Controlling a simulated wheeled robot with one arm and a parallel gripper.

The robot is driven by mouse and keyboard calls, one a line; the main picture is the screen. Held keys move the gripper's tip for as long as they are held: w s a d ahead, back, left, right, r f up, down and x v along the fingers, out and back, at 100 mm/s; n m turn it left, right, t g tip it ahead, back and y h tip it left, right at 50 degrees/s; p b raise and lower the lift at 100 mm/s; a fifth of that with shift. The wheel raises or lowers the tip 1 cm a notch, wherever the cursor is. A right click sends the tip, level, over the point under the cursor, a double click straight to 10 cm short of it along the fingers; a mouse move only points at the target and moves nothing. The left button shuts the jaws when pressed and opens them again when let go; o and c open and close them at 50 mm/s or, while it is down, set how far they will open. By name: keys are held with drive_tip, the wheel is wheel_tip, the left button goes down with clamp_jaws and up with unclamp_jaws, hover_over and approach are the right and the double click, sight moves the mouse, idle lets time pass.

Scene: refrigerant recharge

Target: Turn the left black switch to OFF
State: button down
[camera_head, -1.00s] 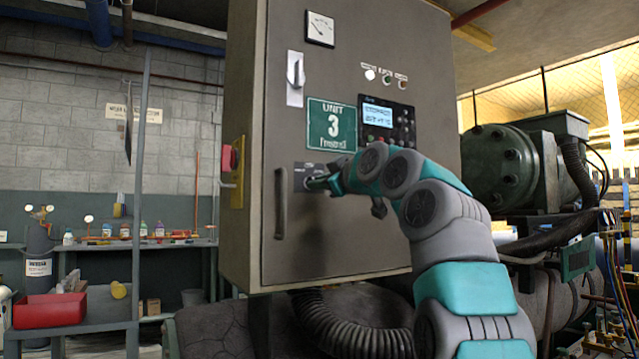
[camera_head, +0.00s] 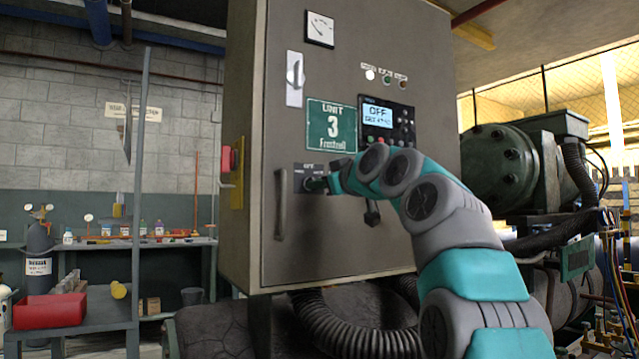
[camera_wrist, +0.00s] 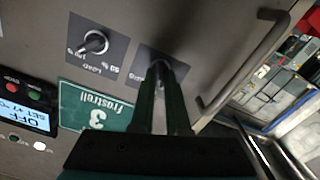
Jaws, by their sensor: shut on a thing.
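The left black switch sits on a dark plate on the cabinet front, low beside the door handle; its plate (camera_head: 299,179) shows in the head view and the switch (camera_wrist: 159,66) in the wrist view. My gripper (camera_head: 318,184) reaches it from the right. In the wrist view my gripper (camera_wrist: 160,74) has both green fingers shut on the switch knob, which they mostly hide. I cannot read the knob's exact angle. The display (camera_head: 377,115) above reads OFF.
The door handle (camera_head: 281,204) stands out close to the left of the switch. The green UNIT 3 sign (camera_head: 331,125) is above. A red switch on a yellow plate (camera_head: 236,172) is on the cabinet's side. Compressor machinery (camera_head: 505,165) stands at right.

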drive_tip(key=shift+r+m+p, duration=0.1)
drive_tip(key=shift+m+p, duration=0.2)
drive_tip(key=shift+m, duration=0.6)
drive_tip(key=shift+s, duration=0.1)
drive_tip(key=shift+a+m+p, duration=0.1)
drive_tip(key=shift+m+p, duration=0.35)
drive_tip(key=shift+m, duration=0.05)
drive_tip(key=c, duration=1)
unclamp_jaws()
drive_tip(key=b+v, duration=0.5)
drive_tip(key=v, duration=0.4)
